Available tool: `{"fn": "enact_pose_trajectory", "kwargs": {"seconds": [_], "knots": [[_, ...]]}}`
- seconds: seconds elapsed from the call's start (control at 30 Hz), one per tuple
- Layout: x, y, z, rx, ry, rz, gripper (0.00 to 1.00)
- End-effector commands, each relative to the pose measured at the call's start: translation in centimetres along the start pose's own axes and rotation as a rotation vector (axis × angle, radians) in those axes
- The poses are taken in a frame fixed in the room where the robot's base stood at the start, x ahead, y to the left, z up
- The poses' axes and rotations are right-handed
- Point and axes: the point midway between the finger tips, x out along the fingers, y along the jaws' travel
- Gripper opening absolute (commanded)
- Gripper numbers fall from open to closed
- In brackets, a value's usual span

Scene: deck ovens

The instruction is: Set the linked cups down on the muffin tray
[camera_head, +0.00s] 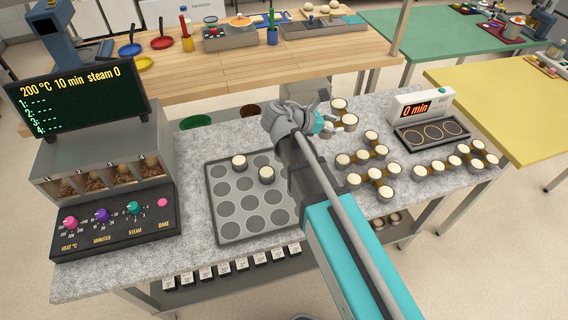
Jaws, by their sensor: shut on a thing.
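The grey muffin tray (226,230) lies on the speckled counter left of my arm, with rows of round wells. Two cream-topped cups, one (239,161) and another (267,174), sit at its upper part. My gripper (322,124) is beyond the tray's upper right. It is shut on a set of linked cups (350,121) with cream tops and brown sides. My arm and gripper hide part of this set and the tray's right side. Whether the held set touches the counter I cannot tell.
More linked cups stand on the counter to the right: one set (364,156), another (382,174) and a wider group (454,161). A timer (422,104) reading "0 min" stands behind a dark three-ring plate (431,133). An oven control panel (116,222) stands left of the tray.

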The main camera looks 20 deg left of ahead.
Motion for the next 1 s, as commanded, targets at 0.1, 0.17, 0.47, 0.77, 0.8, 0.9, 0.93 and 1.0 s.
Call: {"fn": "enact_pose_trajectory", "kwargs": {"seconds": [0.1, 0.17, 0.47, 0.77, 0.8, 0.9, 0.93, 1.0], "knots": [[0.3, -0.1, 0.2, 0.002, -0.001, -0.006, 0.09], [0.5, -0.1, 0.2, 0.003, -0.001, -0.008, 0.09], [1.4, -1.1, -0.4, 0.006, 0.008, -0.014, 0.09], [3.0, -4.1, -2.9, 0.007, 0.045, -0.014, 0.09], [3.2, -4.4, -3.1, 0.007, 0.049, -0.014, 0.09], [3.4, -4.8, -3.4, 0.008, 0.057, -0.014, 0.09], [3.4, -4.8, -3.4, 0.008, 0.058, -0.014, 0.09], [3.4, -4.9, -3.4, 0.008, 0.06, -0.014, 0.09]]}}
